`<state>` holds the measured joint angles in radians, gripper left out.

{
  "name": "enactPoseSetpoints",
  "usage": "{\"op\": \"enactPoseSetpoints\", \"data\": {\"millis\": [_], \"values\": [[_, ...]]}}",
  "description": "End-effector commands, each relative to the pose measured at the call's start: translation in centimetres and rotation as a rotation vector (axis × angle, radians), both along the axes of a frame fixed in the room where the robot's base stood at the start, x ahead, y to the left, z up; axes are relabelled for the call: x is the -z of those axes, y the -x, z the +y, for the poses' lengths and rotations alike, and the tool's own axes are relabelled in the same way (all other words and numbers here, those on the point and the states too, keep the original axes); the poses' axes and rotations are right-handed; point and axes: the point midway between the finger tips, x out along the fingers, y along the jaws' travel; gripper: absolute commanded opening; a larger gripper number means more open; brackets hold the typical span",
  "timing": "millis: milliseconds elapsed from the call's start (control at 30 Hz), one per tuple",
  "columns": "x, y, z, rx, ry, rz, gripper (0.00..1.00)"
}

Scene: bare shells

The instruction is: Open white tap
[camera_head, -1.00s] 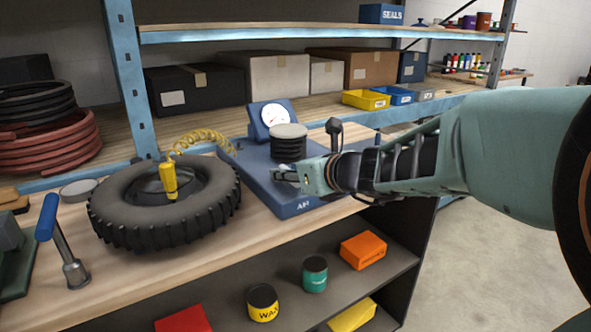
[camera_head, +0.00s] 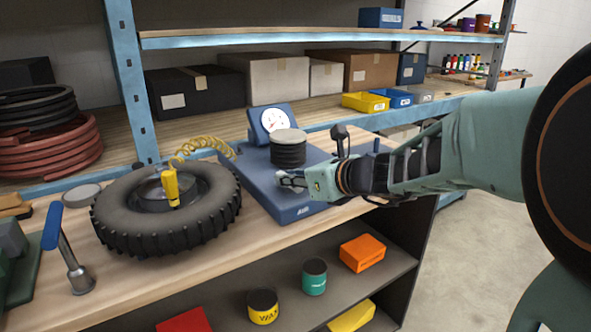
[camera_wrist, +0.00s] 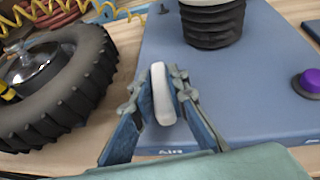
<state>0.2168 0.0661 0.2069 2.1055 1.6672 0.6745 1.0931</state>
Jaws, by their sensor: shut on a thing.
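The white tap (camera_wrist: 162,96) is a flat white lever on the blue AIR unit (camera_wrist: 260,60), near its front edge in the wrist view. My gripper (camera_wrist: 161,84) is shut on it, with one finger on each side of the lever. In the head view, my gripper (camera_head: 291,180) is low over the front of the blue unit (camera_head: 262,191), and the tap is too small and covered there to make out clearly.
A black bellows with a pale top (camera_head: 288,150) and a gauge (camera_head: 271,119) stand behind my gripper. A tyre (camera_head: 130,232) lies to the left, with a yellow coiled hose (camera_head: 205,141) behind it. A purple button (camera_wrist: 308,82) is to the right in the wrist view.

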Motion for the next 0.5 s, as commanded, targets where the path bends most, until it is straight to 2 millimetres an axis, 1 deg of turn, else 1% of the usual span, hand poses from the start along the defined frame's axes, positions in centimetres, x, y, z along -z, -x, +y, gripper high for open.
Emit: {"op": "enactPoseSetpoints", "data": {"millis": [33,500], "values": [[-0.39,-0.11,-0.13,-0.035,-0.002,0.005,0.0],[-0.64,-0.12,-0.07,-0.466,-0.003,0.005,0.0]]}}
